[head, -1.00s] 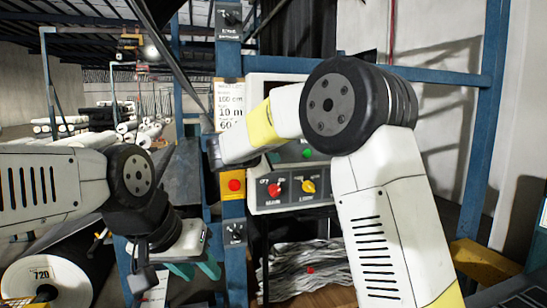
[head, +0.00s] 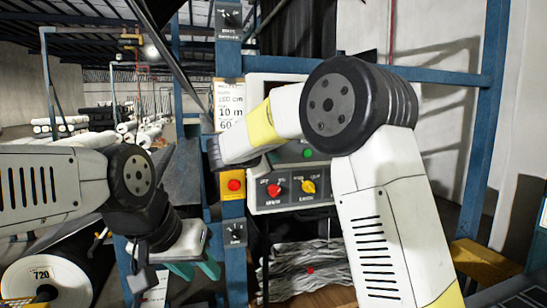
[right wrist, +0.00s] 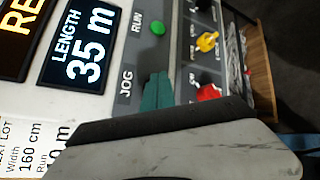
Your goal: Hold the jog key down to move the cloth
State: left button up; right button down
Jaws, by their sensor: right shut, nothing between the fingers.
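The control panel shows in the head view (head: 262,202), partly behind my right arm. In the right wrist view my right gripper (right wrist: 158,84) is shut and empty, its teal fingertips at the panel beside the JOG label (right wrist: 126,87). The fingers cover the spot where the jog key would be, so I cannot tell whether they touch or press it. The crumpled grey-white cloth (head: 300,262) with a red spot lies below the panel. My left gripper (head: 196,271) is open and empty at lower left.
The green RUN button (right wrist: 158,27), yellow knob (right wrist: 207,41) and red knob (right wrist: 208,92) are close to my right fingers. The display (right wrist: 82,45) reads LENGTH 35 m. A red button on a yellow box (head: 234,185) sits on the blue post. A roll marked 720 (head: 45,282) stands lower left.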

jog(key=shift+w+a, duration=0.1)
jog(key=shift+w, duration=0.05)
dwell(0.4)
jog(key=shift+w, duration=0.25)
jog(key=shift+w+a, duration=0.2)
jog(key=shift+w, duration=0.2)
dwell(2.5)
jog(key=shift+s, duration=0.15)
dwell(1.6)
jog(key=shift+s+d, duration=0.3)
jog(key=shift+s, duration=0.4)
jog(key=shift+s, duration=0.1)
jog(key=s, duration=0.1)
jog(key=s+d, duration=0.1)
jog(key=s, duration=0.2)
jog(key=shift+s+d, duration=0.25)
